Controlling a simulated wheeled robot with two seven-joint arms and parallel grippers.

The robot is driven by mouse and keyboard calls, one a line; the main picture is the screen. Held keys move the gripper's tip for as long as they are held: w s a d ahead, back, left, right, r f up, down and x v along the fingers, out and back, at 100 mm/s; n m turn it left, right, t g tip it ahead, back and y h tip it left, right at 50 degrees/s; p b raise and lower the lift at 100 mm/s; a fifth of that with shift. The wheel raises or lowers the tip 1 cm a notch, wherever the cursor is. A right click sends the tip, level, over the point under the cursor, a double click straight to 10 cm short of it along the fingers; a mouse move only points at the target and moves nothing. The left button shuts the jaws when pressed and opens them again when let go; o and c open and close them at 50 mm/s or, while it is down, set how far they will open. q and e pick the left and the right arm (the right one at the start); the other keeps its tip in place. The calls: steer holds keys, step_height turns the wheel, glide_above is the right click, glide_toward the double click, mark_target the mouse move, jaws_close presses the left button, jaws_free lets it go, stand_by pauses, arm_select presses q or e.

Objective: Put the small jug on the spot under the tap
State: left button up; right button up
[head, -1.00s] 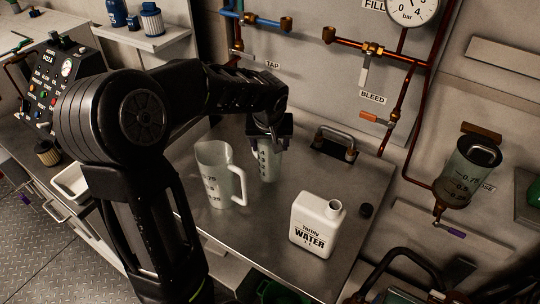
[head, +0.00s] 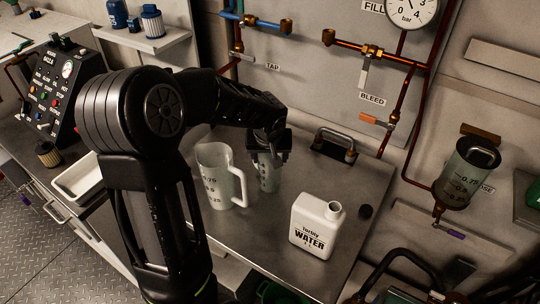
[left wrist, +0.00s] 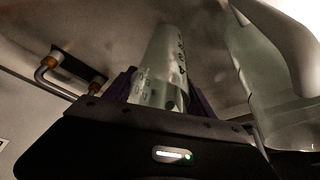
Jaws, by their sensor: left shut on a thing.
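The small jug (head: 269,178) is a narrow clear vessel with dark graduation marks, roughly upright, right of the larger jug. My left gripper (head: 268,151) is shut on it near its top. The left wrist view shows the small jug (left wrist: 160,75) between my fingers (left wrist: 163,98). I cannot tell whether its base touches the bench. The tap (head: 236,52) is on the back wall, up and left of the jug, beside a TAP label (head: 272,66). The spot under the tap is hidden behind my left arm. My right gripper is not in view.
A larger clear jug (head: 216,180) with a handle stands close left of the small jug. A white water can (head: 314,226) stands in front right on the metal bench (head: 262,237).

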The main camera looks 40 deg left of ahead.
arm_select(q)
steer(key=o, duration=1.4)
steer(key=shift+f, duration=0.1)
steer(key=shift+r, duration=0.35)
steer(key=b+v, duration=0.1)
steer(key=v, duration=1)
steer(key=shift+s+d+r, duration=0.1)
steer(key=shift+r, duration=0.2)
